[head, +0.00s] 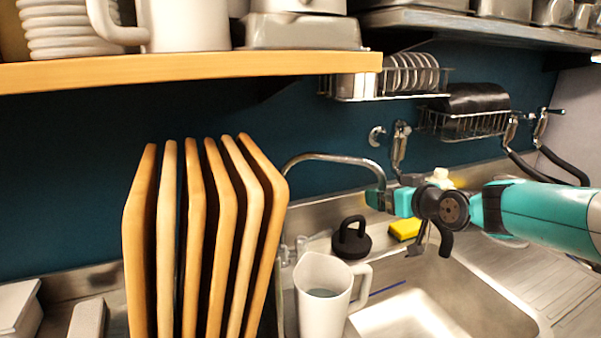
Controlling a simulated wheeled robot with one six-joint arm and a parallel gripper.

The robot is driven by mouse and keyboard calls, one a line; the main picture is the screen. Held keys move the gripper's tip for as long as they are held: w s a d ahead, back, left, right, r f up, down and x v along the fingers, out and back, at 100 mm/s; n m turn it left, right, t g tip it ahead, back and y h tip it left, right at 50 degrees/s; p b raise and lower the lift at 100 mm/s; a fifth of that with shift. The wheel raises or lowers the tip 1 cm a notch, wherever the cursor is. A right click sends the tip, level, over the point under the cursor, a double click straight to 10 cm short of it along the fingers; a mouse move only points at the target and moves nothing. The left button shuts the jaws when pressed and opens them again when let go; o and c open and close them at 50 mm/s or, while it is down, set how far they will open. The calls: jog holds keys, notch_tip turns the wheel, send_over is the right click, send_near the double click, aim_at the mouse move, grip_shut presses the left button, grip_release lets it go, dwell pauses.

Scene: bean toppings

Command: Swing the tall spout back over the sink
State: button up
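The tall spout (335,158) is a curved metal pipe at the back of the counter. It arches from behind the wooden boards to the right, and its base is hidden. Its end comes down at the back left of the steel sink (480,305). My teal gripper (379,199) reaches in from the right, with its tip at the spout's end. They overlap in the picture, and the fingers are too small to tell whether they grip the pipe or only lie beside it.
Upright wooden boards (205,240) stand left of the spout. A white mug (322,298), a black stopper (351,238) and a yellow sponge (405,229) are around the sink's near-left and back edges. Wall racks (465,124) and a wooden shelf (200,67) hang above.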

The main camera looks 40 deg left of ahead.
jog(key=b+v, duration=0.3)
jog(key=v, duration=0.5)
jog(key=shift+w+d+r, duration=0.15)
jog(key=shift+w+d, duration=0.05)
jog(key=shift+d, duration=0.05)
dwell(0.4)
dwell(0.4)
